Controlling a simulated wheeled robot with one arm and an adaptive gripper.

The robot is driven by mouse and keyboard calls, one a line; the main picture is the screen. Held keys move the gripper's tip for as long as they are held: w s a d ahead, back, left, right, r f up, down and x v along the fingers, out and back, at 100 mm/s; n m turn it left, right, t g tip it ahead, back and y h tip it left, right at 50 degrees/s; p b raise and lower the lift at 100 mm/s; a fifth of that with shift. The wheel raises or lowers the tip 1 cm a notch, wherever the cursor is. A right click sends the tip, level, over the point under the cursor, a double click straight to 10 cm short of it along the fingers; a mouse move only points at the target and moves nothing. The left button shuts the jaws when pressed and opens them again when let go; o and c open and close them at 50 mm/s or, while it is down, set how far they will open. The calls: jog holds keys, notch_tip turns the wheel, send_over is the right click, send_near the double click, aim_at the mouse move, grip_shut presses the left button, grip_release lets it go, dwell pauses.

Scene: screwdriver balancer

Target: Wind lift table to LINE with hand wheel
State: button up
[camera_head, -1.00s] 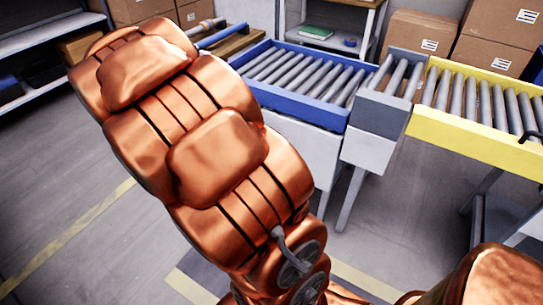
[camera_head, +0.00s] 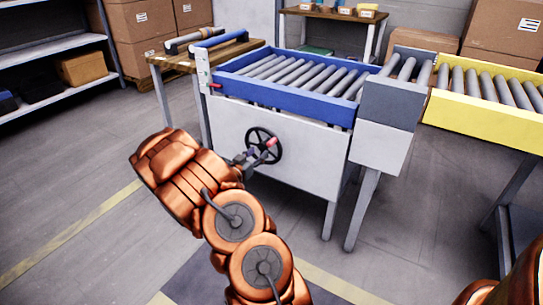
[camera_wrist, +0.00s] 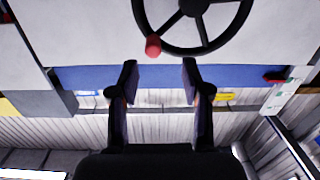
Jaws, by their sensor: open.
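The lift table has a blue frame (camera_head: 255,88) with grey rollers and a white front panel (camera_head: 300,145). A black spoked hand wheel (camera_head: 253,133) with a red knob (camera_head: 271,142) sits on that panel. In the wrist view the wheel (camera_wrist: 245,22) is at the top, cut off, and its red knob (camera_wrist: 153,46) is just beyond the fingertips. My gripper (camera_head: 246,160) is open in front of the wheel. Its two fingers (camera_wrist: 160,68) show nothing between them. A white plate (camera_head: 203,72) with a red pointer (camera_head: 214,85) stands at the table's left corner.
A grey roller section (camera_head: 392,97) and a yellow-sided conveyor (camera_head: 480,117) stand to the right. A wooden bench (camera_head: 180,62) is behind left, shelves (camera_head: 55,48) far left. Floor left of my arm is clear.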

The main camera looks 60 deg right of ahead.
aim_at(270, 147)
jog(key=shift+s+d+f+g+h, duration=0.3)
jog(key=shift+s+d, duration=0.25)
jog(key=shift+w+d+b, duration=0.2)
jog(key=shift+d+b, duration=0.9)
jog(key=shift+d, duration=2.5)
jog(key=shift+c, duration=0.2)
jog(key=c, duration=0.7)
grip_shut()
jog(key=shift+s, duration=0.1)
